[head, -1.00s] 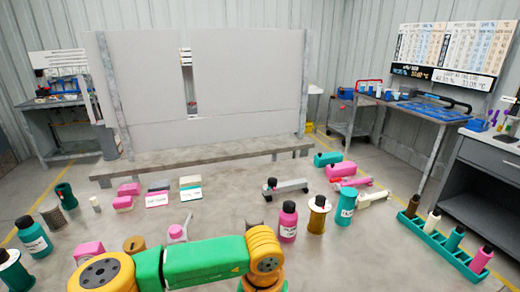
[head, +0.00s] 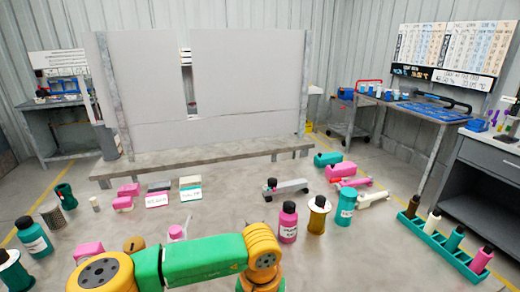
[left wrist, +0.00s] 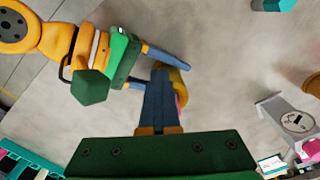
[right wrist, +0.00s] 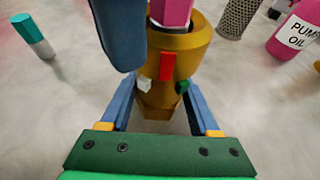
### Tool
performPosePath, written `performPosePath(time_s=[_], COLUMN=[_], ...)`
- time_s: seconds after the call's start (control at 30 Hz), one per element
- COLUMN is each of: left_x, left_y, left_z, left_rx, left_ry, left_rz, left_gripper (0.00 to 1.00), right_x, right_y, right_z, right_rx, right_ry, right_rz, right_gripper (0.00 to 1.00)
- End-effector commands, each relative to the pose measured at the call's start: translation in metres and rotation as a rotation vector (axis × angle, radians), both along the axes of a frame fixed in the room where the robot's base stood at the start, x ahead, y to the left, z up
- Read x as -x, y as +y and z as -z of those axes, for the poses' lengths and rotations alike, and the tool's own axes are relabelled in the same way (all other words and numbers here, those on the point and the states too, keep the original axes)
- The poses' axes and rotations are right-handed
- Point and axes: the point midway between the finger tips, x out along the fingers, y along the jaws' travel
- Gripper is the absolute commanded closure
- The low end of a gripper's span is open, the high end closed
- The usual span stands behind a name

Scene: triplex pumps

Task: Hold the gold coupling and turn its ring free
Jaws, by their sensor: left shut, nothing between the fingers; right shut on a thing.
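The gold coupling (right wrist: 185,50) shows in the right wrist view, with a pink six-sided part (right wrist: 172,12) on top and small red, white and green tabs on its side. My right gripper (right wrist: 160,108) has its blue fingers on both sides of the coupling's narrower lower part and is shut on it. My left gripper (left wrist: 162,72) is shut and empty; its finger also shows beside the coupling's upper part in the right wrist view (right wrist: 120,35). In the left wrist view that finger mostly hides the coupling (left wrist: 180,78). The head view shows neither gripper's fingers.
A pump oil bottle (right wrist: 298,32) and a mesh cylinder (right wrist: 237,17) stand behind the coupling. In the head view, a teal rack (head: 440,245) lies at right. The middle of the surface is fairly clear.

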Motion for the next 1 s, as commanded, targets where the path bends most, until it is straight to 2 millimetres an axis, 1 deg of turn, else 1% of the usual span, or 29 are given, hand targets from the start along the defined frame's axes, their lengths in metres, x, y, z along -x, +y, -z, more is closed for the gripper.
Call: performPosePath(time_s=[0.43,0.7,0.77,1.0], left_x=[-0.003,0.004,0.004,0.004], left_y=[0.013,0.016,0.016,0.015], left_z=[0.0,-0.001,-0.006,-0.045], left_rx=[-0.002,-0.002,-0.001,0.0], left_ry=[-0.005,-0.002,-0.004,-0.004], left_rz=[-0.003,-0.002,-0.002,-0.002], left_gripper=[1.0,1.0,1.0,1.0], right_x=[0.0,0.0,0.0,0.0], right_y=[0.0,0.0,0.0,0.0], right_z=[0.0,0.0,0.0,0.0], right_rx=[0.0,0.0,0.0,0.0], right_ry=[0.001,0.001,0.001,0.002], right_rz=[-0.001,-0.001,-0.001,-0.001], right_gripper=[1.0,1.0,1.0,1.0])
